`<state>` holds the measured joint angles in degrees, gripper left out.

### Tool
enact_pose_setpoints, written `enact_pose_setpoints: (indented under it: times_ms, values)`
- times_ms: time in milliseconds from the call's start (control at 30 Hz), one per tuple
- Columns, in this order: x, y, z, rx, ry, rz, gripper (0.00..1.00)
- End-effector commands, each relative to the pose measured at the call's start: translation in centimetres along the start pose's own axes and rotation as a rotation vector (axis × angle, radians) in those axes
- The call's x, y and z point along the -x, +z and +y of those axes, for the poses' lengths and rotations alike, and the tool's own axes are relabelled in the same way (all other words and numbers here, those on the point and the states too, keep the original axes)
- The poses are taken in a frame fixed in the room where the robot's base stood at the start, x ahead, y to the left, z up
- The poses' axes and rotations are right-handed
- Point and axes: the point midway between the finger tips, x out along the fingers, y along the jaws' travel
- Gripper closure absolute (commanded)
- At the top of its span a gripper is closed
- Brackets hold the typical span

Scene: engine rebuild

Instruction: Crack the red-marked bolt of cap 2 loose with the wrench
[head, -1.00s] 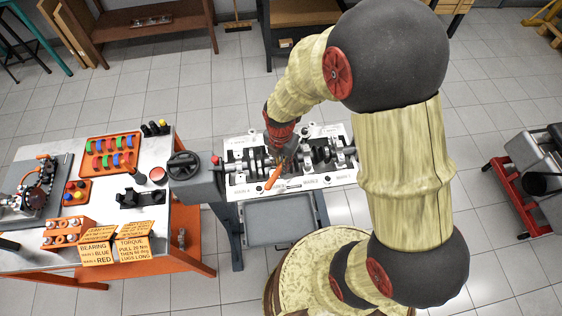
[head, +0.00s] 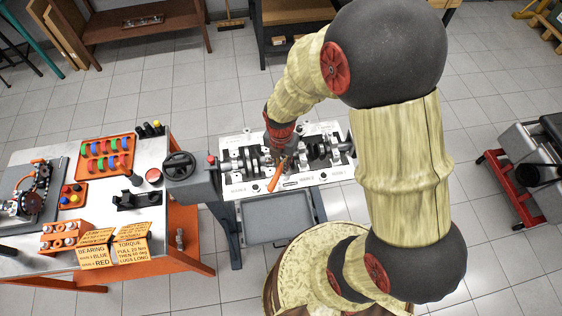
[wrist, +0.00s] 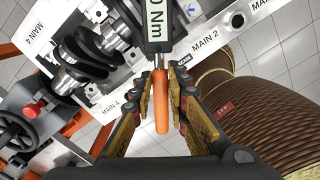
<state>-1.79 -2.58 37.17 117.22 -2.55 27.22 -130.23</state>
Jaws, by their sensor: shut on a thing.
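The wrench has an orange handle (wrist: 161,105) and a dark body with a white plate (wrist: 156,22) reading Nm; its other digits are cut off or unclear. My gripper (wrist: 165,88) has its two fingers on either side of the handle, shut on it. In the head view the orange handle (head: 277,178) points toward the front, below my gripper (head: 284,145), over the engine block. The white engine block (wrist: 228,22) carries a MAIN 2 label (wrist: 206,42). The wrench head, cap 2's bolt and its red mark are hidden or out of frame.
A handwheel (head: 179,166) stands at the block's left end and also shows in the wrist view (wrist: 18,130). A grey tray (head: 265,232) is below the block. The workbench (head: 105,205) at left holds coloured parts and orange signs. A red cart (head: 520,185) stands at right.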

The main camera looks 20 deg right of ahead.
Motion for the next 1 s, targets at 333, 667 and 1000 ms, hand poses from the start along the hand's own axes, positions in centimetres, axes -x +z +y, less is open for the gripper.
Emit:
enact_pose_setpoints:
  times_ms: [333, 667, 1000]
  values:
    - [0.0, 0.0, -0.9, 0.049, 0.0, 0.001, 1.0]
    - [0.0, 0.0, -1.6, 0.097, 0.001, 0.001, 1.0]
    - [0.0, 0.0, -1.7, 0.1, 0.001, 0.001, 1.0]
